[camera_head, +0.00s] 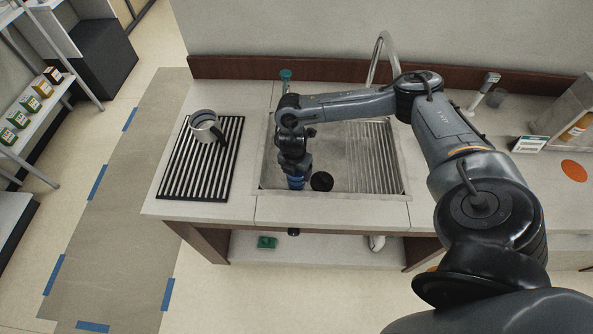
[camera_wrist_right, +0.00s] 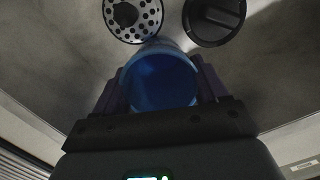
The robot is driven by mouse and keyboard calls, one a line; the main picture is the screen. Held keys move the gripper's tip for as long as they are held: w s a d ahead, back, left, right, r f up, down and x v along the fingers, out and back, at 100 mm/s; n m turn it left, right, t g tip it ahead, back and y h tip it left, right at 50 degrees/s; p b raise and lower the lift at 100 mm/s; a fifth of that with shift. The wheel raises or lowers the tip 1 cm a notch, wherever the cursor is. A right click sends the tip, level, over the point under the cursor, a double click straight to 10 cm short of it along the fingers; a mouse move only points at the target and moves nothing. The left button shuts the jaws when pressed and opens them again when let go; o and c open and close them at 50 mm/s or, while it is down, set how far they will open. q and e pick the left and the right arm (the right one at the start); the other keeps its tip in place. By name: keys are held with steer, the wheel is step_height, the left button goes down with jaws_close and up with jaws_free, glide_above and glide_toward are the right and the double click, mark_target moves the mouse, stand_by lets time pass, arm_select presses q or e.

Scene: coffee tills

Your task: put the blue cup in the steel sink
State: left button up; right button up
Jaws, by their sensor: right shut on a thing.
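The blue cup (camera_wrist_right: 160,82) is between the fingers of my right gripper (camera_wrist_right: 160,90), which is shut on it. In the head view the cup (camera_head: 296,183) shows below my right gripper (camera_head: 296,174), inside the steel sink (camera_head: 345,184), at its left part. In the wrist view the sink floor (camera_wrist_right: 75,55) lies behind the cup, with the perforated drain (camera_wrist_right: 132,18) just beyond it. I cannot tell whether the cup touches the sink floor. My left gripper is not in view.
A black round stopper (camera_head: 321,181) lies in the sink right of the cup. A ribbed drainer (camera_head: 373,160) fills the sink's right side. Left of the sink, a pitcher (camera_head: 203,122) stands on a black rack (camera_head: 190,178). A faucet (camera_head: 379,50) rises behind.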

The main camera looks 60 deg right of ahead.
steer(key=shift+f, duration=0.15)
steer(key=shift+f, duration=0.1)
steer(key=o, duration=1.1)
steer(key=r+p, duration=0.2)
steer(key=r, duration=0.2)
steer(key=a+r+p, duration=0.1)
steer(key=r, duration=0.3)
steer(key=r+p, duration=0.2)
steer(key=r, duration=0.2)
steer(key=shift+a+r+p, duration=0.2)
steer(key=shift+a+p, duration=0.05)
steer(key=shift+p, duration=0.05)
